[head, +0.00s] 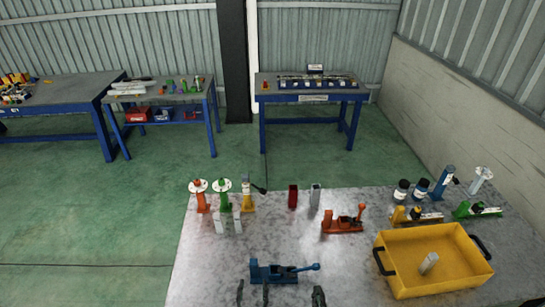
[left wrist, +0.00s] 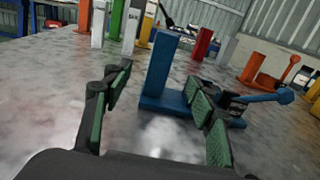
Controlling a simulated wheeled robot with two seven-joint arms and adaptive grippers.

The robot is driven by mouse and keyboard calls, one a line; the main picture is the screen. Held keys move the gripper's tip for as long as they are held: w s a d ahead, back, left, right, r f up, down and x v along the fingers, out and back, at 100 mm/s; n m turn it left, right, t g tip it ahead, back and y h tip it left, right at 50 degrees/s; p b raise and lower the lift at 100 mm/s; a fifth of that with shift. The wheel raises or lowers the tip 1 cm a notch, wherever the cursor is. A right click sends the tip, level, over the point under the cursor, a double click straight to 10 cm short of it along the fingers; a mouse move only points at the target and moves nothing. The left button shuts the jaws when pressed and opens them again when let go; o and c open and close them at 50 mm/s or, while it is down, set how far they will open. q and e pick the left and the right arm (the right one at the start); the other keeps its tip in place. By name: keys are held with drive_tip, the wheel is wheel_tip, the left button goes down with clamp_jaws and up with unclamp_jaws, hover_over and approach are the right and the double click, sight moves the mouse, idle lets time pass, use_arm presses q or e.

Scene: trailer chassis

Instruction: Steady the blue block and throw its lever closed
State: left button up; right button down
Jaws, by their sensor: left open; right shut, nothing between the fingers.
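The blue block (head: 265,271) stands near the front of the grey table, with a tall upright plate at its left end. Its blue lever (head: 303,268) lies nearly flat, reaching right to a rounded knob. In the left wrist view the blue block (left wrist: 160,65) is just ahead, and its lever (left wrist: 262,98) points right. My left gripper (head: 253,292) is open and empty, in front of the block's left part; its fingers (left wrist: 158,90) frame the upright, and contact cannot be told. My right gripper (head: 318,296) is shut and empty, in front of the knob.
A yellow crate (head: 410,284) with a small light block inside stands at the right. A red-orange lever block (head: 342,224) is behind the blue one. Orange, green and yellow stands (head: 222,195) are at the back left. The table's left front is bare.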

use_arm(q)
drive_tip(key=o, duration=0.6)
drive_tip(key=s, duration=1.2)
